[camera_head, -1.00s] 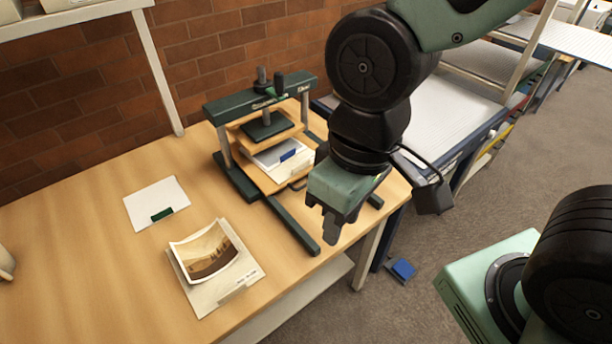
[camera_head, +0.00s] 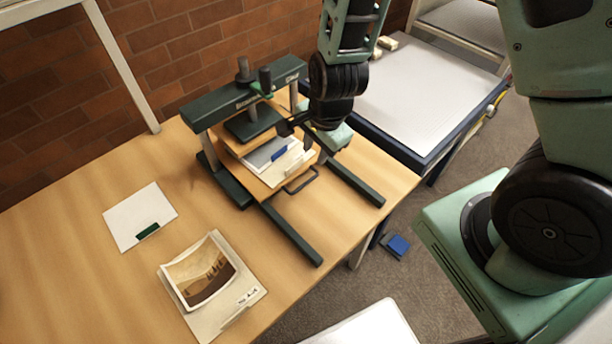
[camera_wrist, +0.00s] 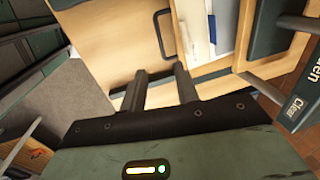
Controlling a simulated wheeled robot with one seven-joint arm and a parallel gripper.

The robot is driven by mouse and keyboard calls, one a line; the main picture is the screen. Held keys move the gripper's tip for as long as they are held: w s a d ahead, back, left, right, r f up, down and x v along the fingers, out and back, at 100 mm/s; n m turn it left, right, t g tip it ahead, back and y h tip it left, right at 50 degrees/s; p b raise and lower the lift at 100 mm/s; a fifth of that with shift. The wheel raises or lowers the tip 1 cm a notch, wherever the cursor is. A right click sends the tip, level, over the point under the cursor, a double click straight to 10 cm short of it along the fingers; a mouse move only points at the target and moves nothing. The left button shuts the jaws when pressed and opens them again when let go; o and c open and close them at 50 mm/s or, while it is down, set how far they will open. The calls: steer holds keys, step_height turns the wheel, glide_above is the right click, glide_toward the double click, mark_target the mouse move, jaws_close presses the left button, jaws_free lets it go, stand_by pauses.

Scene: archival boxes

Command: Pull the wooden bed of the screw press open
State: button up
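The screw press (camera_head: 240,100) stands on the table, with a dark green frame and a central screw. Its wooden bed (camera_head: 271,184) carries white papers with a blue tab (camera_head: 279,153) and has a dark bar handle (camera_head: 300,182) on its front edge. The wrist view shows the handle (camera_wrist: 163,36) and the bed (camera_wrist: 118,25) ahead of my gripper. My gripper (camera_wrist: 160,76) is open, its two fingers apart with nothing between them; the handle lies beyond the fingertips. In the head view my gripper (camera_head: 291,130) is over the bed's right side, partly hiding the press.
Two dark green rails (camera_head: 292,233) reach forward from the press. A white card (camera_head: 140,215) and a photo on a folder (camera_head: 203,280) lie left and in front. A blue-edged table (camera_head: 420,90) stands right. A blue object (camera_head: 397,246) lies on the floor.

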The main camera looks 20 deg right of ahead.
mark_target(306, 183)
steer(key=f, duration=0.4)
steer(key=w+f+p, duration=0.1)
steer(key=f, duration=0.4)
steer(key=w+a+f+p, duration=0.1)
steer(key=f, duration=0.3)
steer(key=shift+w+f, duration=0.25)
steer(key=shift+f, duration=0.05)
jaws_close()
